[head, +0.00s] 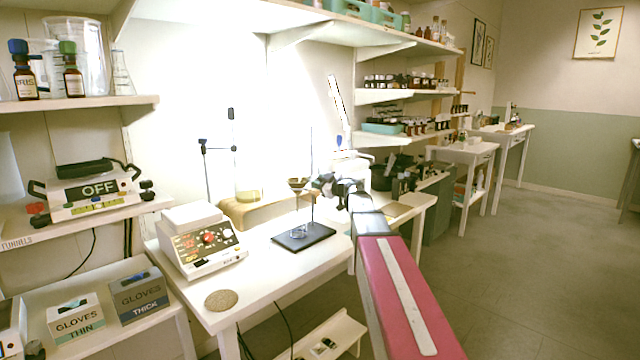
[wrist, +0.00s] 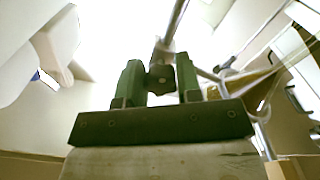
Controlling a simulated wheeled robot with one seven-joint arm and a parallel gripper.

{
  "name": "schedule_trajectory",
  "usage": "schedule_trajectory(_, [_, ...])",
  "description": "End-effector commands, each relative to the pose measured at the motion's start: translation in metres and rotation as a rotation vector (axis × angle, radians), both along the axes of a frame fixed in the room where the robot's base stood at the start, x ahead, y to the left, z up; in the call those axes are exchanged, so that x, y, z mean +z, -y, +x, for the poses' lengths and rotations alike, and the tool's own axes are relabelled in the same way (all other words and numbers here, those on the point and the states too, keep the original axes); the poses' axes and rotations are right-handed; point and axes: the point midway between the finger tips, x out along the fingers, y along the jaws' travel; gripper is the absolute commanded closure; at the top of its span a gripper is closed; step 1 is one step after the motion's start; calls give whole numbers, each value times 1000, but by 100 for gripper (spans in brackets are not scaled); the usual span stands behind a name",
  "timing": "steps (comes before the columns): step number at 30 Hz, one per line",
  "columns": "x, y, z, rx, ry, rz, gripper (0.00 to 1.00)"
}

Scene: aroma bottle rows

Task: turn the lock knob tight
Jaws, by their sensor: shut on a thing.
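The lock knob (wrist: 160,79) is small and dark and sits between the two green fingers of my gripper (wrist: 159,86) in the wrist view. The fingers are shut on it from both sides. A metal rod (wrist: 176,20) rises behind the knob. In the head view my gripper (head: 322,184) is at a stand with a thin upright rod (head: 311,150) and a dark base plate (head: 318,236). A funnel (head: 298,184) is held on this stand above a small glass (head: 299,230). The knob cannot be made out in the head view.
The stand is on a white table (head: 262,262). A white device with a red knob (head: 203,243) and a round cork mat (head: 221,300) are on its left. A wooden riser (head: 240,212) is behind. A second stand (head: 206,170) with a blue clamp is further left. Shelves overhang the table.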

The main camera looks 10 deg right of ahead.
Motion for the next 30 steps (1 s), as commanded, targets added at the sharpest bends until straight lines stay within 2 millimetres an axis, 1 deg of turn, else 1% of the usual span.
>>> schedule_trajectory(6, [0,0,0,-3,-70,95,91])
schedule_trajectory(12, [0,0,0,-3,-105,143,91])
schedule_trajectory(28, [0,0,0,-2,-118,163,91])
schedule_trajectory(29, [0,0,0,-2,-118,163,61])
schedule_trajectory(30, [0,0,0,-2,-118,162,48])
